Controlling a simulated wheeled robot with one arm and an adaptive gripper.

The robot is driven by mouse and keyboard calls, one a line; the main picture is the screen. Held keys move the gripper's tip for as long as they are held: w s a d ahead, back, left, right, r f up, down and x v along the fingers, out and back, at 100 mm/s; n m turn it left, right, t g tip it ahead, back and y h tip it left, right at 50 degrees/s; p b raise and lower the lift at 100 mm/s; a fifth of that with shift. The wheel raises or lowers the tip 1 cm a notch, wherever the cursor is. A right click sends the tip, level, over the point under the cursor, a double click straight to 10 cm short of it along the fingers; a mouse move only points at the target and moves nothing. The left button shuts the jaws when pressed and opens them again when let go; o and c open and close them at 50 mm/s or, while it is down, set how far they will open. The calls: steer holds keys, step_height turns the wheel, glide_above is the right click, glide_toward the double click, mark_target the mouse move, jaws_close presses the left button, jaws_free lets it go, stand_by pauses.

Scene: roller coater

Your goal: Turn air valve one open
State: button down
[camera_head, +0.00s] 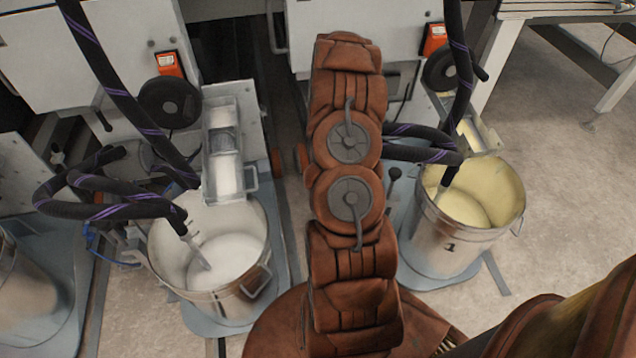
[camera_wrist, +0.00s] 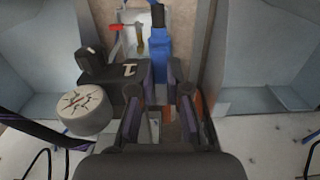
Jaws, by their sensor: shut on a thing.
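In the wrist view my gripper (camera_wrist: 163,92) has dark, purple-edged fingers on either side of the lower end of a blue part (camera_wrist: 159,52). It is shut on this part, though the contact is partly hidden by the fingers. The blue part stands upright in the picture, with a black piece at its top. I cannot tell for sure that it is air valve one's handle. A red lever (camera_wrist: 118,27) lies to its left, by a brass-coloured fitting (camera_wrist: 139,42). In the head view my arm hides the gripper and the valve.
Two metal buckets, one with white liquid (camera_head: 222,257) and one with yellow (camera_head: 470,203), flank my arm. Black hoses (camera_head: 108,75) hang nearby.

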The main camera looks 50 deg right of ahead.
steer(key=shift+d, duration=0.15)
stand_by(0.3)
steer(key=c, duration=1.1)
jaws_free()
steer(key=shift+r, duration=0.1)
step_height(320, 180, up, 12)
steer(key=shift+f, duration=0.1)
